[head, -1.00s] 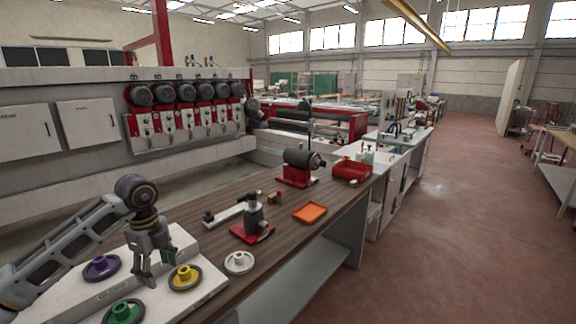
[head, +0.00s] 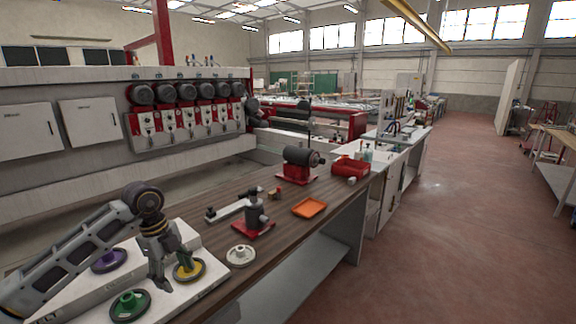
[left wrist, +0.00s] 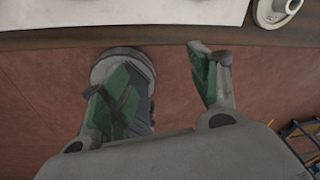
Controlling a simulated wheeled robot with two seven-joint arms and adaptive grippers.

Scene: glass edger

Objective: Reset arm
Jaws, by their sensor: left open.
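My left arm comes in from the left in the head view. Its gripper (head: 160,280) points down over the white board (head: 205,297), just left of the yellow wheel (head: 188,267). In the left wrist view the two fingers (left wrist: 165,95) are apart with nothing held between them. Whether the gripper touches the yellow wheel cannot be told. The purple wheel (head: 108,260) and the green wheel (head: 128,304) lie on the board too. My right gripper is in no view.
A white wheel (head: 240,255) lies on the brown bench. Behind it stand a red-based fixture (head: 254,222), an orange tray (head: 309,207), a red-based motor (head: 298,165) and a red bin (head: 350,167). The red-brown floor at right is open.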

